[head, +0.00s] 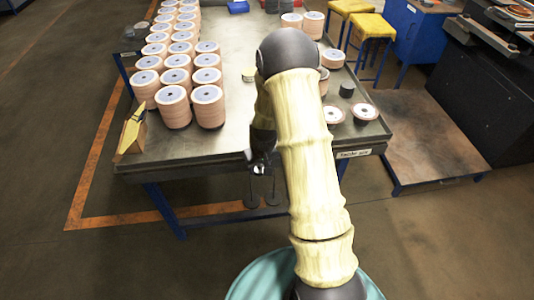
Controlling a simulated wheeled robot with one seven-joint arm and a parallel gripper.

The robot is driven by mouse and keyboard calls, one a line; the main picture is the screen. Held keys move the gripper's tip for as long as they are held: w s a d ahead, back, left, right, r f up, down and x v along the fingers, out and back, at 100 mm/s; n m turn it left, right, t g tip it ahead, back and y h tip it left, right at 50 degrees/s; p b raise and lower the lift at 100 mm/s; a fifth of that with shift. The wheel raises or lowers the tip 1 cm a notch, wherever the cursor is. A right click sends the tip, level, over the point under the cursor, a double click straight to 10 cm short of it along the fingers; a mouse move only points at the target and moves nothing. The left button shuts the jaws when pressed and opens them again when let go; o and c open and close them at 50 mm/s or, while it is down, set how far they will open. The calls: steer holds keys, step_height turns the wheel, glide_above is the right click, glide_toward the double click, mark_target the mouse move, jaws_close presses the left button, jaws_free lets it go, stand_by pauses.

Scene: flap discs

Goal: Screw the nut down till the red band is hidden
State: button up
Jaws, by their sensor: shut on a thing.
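My gripper (262,165) is at the front edge of the worktable (225,150), below the dark wrist of my arm. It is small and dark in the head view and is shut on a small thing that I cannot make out. Two thin upright rods with dark round discs at their lower ends, a left disc (251,202) and a right disc (272,199), show just below my gripper, in front of the table edge. I cannot pick out the nut or a red band; my gripper and arm may hide them.
Stacks of flap discs (173,107) fill the table's left side. A yellow-topped holder (133,128) stands at the front left corner. Loose discs (364,111) and a dark cylinder (347,90) lie right of my arm. Yellow stools (372,27) stand behind. The table's middle is mostly clear.

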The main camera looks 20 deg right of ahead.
steer(key=s+a+f+m, duration=0.1)
steer(key=s+a+f, duration=0.2)
steer(key=f, duration=0.3)
steer(key=shift+s+a+f, duration=0.35)
steer(key=shift+s+f, duration=0.05)
steer(key=shift+s, duration=0.25)
